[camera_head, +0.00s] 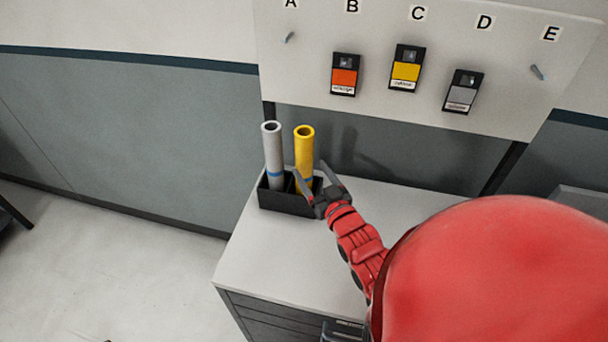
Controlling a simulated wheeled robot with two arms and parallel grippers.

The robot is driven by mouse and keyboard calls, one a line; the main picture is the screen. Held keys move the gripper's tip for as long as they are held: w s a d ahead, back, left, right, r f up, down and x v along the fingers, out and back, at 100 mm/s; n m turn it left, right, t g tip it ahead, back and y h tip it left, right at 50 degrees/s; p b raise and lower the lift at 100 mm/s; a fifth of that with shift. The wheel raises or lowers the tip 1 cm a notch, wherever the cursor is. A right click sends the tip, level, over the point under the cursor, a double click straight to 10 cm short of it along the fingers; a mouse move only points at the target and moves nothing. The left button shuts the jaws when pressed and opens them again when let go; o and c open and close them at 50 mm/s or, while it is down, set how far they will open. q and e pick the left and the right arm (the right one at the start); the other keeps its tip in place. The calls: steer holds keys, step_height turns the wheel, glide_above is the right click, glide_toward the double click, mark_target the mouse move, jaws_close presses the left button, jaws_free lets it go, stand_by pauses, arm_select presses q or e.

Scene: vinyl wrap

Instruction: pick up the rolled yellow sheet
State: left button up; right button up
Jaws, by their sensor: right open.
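The rolled yellow sheet (304,148) stands upright in a black holder (284,203) on the white tabletop. My right gripper (310,171) is open at the yellow roll's lower part. One finger lies in front of or beside the roll's left side, the other to its right. I cannot tell whether either finger touches it. My left gripper does not show.
A white board (440,105) with letters A to E hangs behind the table. It carries orange (344,77), yellow (405,71) and grey (461,97) sample cards and bare pegs at A and E. The white tabletop (285,245) is clear in front of the holder.

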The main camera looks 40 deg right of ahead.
mark_target(308, 166)
steer(key=shift+w+r, duration=0.2)
steer(key=shift+w, duration=0.05)
steer(key=w+p, duration=0.1)
steer(key=w, duration=0.1)
steer(key=w+p, duration=0.1)
steer(key=w, duration=0.1)
steer(key=shift+w+d+f, duration=0.1)
steer(key=shift+d, duration=0.3)
steer(key=shift+w+d+f, duration=0.1)
steer(key=shift+w, duration=0.1)
jaws_close()
